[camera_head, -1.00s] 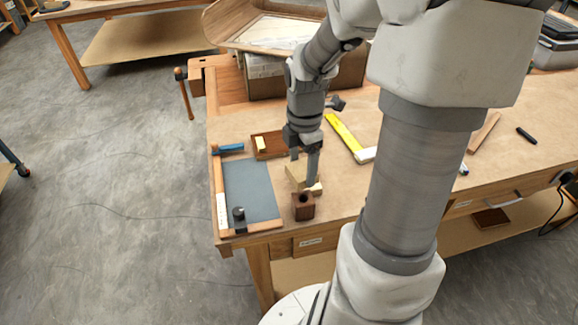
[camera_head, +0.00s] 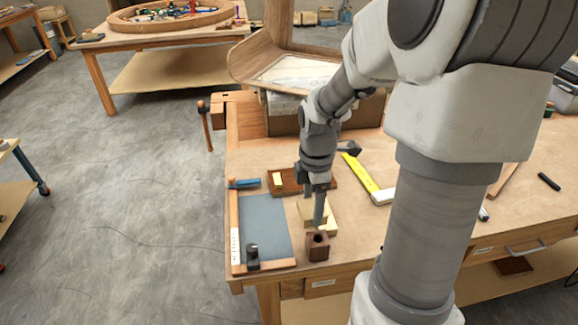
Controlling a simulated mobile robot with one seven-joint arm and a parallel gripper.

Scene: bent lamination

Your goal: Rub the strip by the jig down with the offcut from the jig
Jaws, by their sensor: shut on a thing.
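My gripper (camera_head: 318,207) points down at the front left of the bench, shut on a pale wood block (camera_head: 307,211). The near finger hides part of this block, and the grip itself is hard to see. More pale wood (camera_head: 331,229) shows just right of the fingertip; I cannot tell if it is a separate piece. A dark brown block with a round hole (camera_head: 317,247) stands just in front of the fingertip. A grey-blue sheet (camera_head: 264,226) with wooden edging (camera_head: 233,215) lies to the left. I cannot tell for certain which pieces are the jig, strip and offcut.
A brown board (camera_head: 316,182) with a small yellow block (camera_head: 278,180) lies behind the gripper. A blue tool (camera_head: 245,184) and a black knob (camera_head: 252,258) sit by the sheet. A yellow square (camera_head: 360,174) lies right. A large box (camera_head: 285,119) stands behind.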

